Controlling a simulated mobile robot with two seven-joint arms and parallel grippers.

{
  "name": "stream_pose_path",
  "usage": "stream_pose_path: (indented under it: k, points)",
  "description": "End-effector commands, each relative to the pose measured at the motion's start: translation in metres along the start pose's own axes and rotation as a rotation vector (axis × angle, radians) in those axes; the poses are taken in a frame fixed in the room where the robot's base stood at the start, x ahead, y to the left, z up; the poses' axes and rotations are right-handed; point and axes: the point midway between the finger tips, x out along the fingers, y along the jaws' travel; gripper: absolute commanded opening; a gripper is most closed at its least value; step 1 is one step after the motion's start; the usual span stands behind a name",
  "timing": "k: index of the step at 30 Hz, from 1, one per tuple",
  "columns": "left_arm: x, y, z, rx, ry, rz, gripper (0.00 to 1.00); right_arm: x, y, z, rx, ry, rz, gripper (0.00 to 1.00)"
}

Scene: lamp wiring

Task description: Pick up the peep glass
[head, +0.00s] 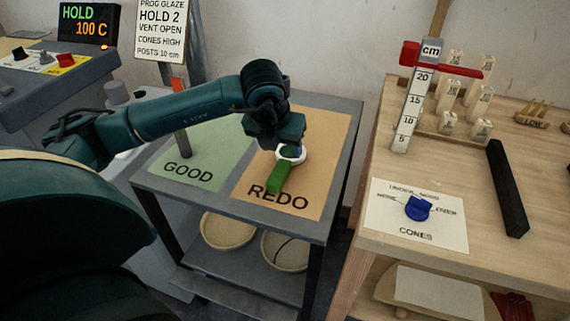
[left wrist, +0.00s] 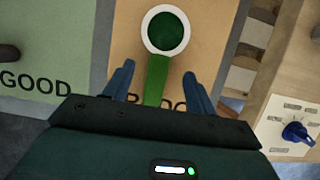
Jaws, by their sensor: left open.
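The peep glass (head: 281,175) lies on the tan REDO area of the small table, with a green handle and a white ring around a dark green lens. In the left wrist view the peep glass (left wrist: 157,78) has its ring at the top and its handle running down between my fingers. My left gripper (head: 287,148) is above it, pointing down. In the left wrist view my left gripper (left wrist: 160,82) is open, one blue finger on each side of the handle, with gaps on both sides. The handle's lower end is hidden by the gripper body. My right gripper is not in view.
The small table (head: 346,135) has a green GOOD area (head: 215,150) with a dark upright post (head: 183,140). A wooden bench (head: 510,255) at right holds a cm gauge (head: 412,105), a black bar (head: 506,188) and a CONES dial (head: 418,207). Bowls (head: 228,230) sit on the shelf below.

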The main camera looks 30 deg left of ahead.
Motion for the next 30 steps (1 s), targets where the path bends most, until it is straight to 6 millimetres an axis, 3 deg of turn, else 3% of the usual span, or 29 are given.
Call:
stream_pose_path:
  k: [5, 15, 23, 30]
  points:
    - [0.012, 0.0, -0.002, 0.001, 0.002, 0.001, 0.56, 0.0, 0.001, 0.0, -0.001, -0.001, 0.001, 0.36]
    - [0.056, -0.002, -0.009, 0.001, 0.001, -0.002, 0.56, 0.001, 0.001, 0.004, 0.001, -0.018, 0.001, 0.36]
    - [0.059, -0.002, -0.009, 0.002, 0.0, -0.002, 0.56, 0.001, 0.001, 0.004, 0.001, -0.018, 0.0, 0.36]
    - [0.058, -0.002, -0.008, 0.001, 0.0, -0.002, 0.38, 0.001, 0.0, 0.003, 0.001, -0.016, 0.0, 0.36]
